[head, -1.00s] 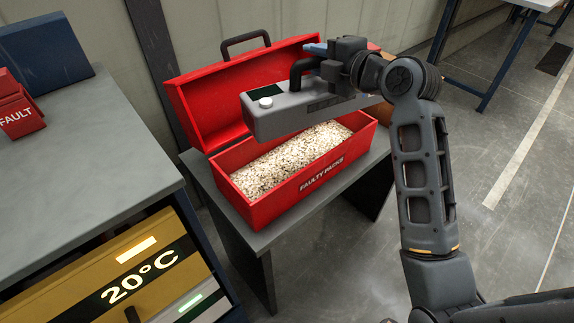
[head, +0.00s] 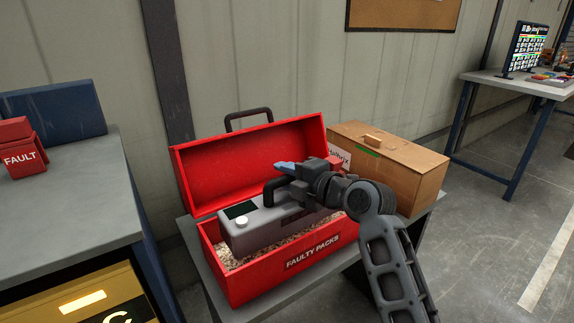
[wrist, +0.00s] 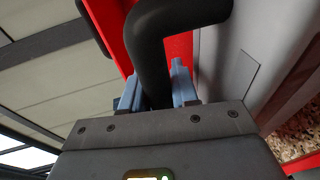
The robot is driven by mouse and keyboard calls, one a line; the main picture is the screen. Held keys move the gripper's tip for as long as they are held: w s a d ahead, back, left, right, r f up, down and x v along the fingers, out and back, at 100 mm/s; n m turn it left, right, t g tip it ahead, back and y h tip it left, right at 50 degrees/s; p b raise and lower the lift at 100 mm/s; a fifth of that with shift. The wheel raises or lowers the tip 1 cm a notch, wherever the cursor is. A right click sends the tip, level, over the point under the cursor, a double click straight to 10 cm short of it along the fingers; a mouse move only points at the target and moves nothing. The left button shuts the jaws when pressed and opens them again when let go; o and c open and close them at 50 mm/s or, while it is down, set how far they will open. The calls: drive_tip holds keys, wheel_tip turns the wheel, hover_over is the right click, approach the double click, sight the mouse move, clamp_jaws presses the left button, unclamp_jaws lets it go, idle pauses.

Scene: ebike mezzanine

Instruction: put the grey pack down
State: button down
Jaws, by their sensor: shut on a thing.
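The grey pack (head: 262,232) sits down inside the open red box marked "FAULTY PACKS" (head: 318,257), on or just above its pale granular fill (head: 228,262). I cannot tell if its underside touches the fill. My gripper (head: 284,170) is shut on the pack's black handle (head: 268,192) from the right. In the wrist view the blue fingers (wrist: 155,88) close around the black handle (wrist: 160,50), with the grey pack body (wrist: 225,60) beside it. The pack's right end is partly hidden by my gripper and arm.
The red lid (head: 255,155) stands open behind the pack. A cardboard box (head: 400,170) stands to the right on the same grey table (head: 290,290). A left bench (head: 60,205) holds a red "FAULT" item (head: 18,145). A far table with a monitor (head: 525,48) is at right.

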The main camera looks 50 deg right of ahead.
sight(287, 193)
drive_tip(key=shift+f, duration=2.1)
drive_tip(key=c, duration=1.3)
unclamp_jaws()
drive_tip(key=shift+f+b, duration=0.3)
drive_tip(key=shift+f, duration=0.1)
drive_tip(key=o, duration=0.4)
drive_tip(key=shift+o, duration=0.2)
drive_tip(key=shift+r, duration=0.1)
drive_tip(key=shift+r+p, duration=0.2)
drive_tip(key=shift+p, duration=0.1)
drive_tip(key=b+v, duration=0.2)
drive_tip(key=v, duration=1)
drive_tip(key=shift+f, duration=0.2)
